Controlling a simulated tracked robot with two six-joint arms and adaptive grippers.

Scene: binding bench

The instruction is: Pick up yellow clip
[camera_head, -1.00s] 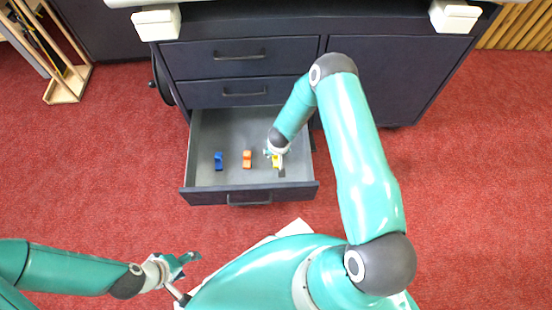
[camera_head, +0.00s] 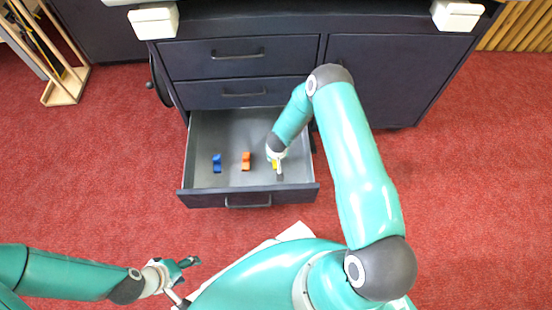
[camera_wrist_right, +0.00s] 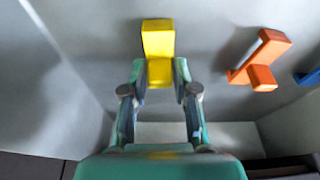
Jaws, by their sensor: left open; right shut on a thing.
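The yellow clip (camera_wrist_right: 158,42) is between the fingertips of my right gripper (camera_wrist_right: 160,75) in the right wrist view. My right gripper is shut on it, inside the open drawer. In the head view only a small part of the yellow clip (camera_head: 275,164) shows below my right wrist; the rest is hidden by the gripper (camera_head: 278,168). My left gripper (camera_head: 188,267) is open and empty, low over the red floor at the bottom left, away from the drawer.
An orange clip (camera_head: 246,161) and a blue clip (camera_head: 217,163) stand in the drawer left of my right gripper. The open drawer (camera_head: 202,135) has grey walls and a dark front. Closed drawers (camera_head: 238,88) are above it.

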